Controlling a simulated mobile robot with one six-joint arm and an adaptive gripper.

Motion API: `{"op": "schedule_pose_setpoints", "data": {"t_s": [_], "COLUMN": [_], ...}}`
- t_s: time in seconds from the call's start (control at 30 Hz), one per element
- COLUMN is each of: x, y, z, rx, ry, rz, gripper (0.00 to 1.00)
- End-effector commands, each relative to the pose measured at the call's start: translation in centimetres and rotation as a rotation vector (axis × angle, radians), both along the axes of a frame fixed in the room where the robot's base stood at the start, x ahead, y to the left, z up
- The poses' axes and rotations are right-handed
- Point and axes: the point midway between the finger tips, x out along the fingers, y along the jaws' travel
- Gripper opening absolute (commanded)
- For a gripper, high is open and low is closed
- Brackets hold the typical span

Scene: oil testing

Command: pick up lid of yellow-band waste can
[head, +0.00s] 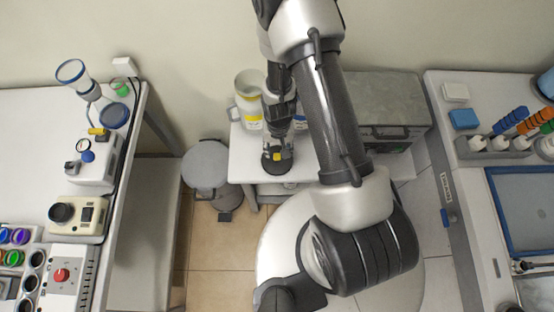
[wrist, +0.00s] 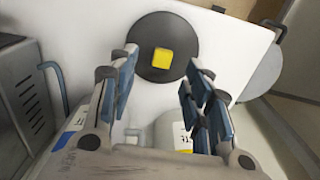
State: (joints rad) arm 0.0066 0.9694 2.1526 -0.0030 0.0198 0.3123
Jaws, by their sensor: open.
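The lid (head: 277,167) is a flat black disc with a square yellow knob. It lies on a small white table (head: 243,162), apart from the cans. In the wrist view the lid (wrist: 183,38) lies beyond my fingertips, with its yellow knob in line with the gap between them. My gripper (head: 275,150) points down over the lid. Its fingers (wrist: 161,61) are open and empty. The yellow-band waste can (head: 248,104) stands behind and left of my gripper with its top open. Whether the fingers touch the knob is unclear.
A second can with a blue label (head: 300,123) is mostly hidden by my arm. A grey metal box (head: 390,105) stands right of the table. A grey pedal bin (head: 205,167) stands on the left. Benches with instruments flank both sides.

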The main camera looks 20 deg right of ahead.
Motion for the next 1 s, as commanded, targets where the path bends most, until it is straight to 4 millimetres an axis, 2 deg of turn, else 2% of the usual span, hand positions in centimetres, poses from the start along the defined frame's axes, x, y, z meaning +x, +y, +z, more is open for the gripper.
{"op": "schedule_pose_setpoints", "data": {"t_s": [0.23, 0.4, 0.53, 0.77, 1.0], "x": [0.1, 0.4, 0.3, 0.4, 0.4], "y": [0.1, 0.3, 0.3, 0.3, 0.3], "z": [-1.5, -4.2, -5.6, -5.6, -5.6], "rx": [0.000, 0.000, 0.001, 0.001, 0.001], "ry": [0.000, 0.001, 0.002, 0.000, 0.000], "rz": [0.000, 0.001, 0.000, 0.000, 0.000], "gripper": [0.45, 0.45, 0.45, 0.45, 0.29]}}
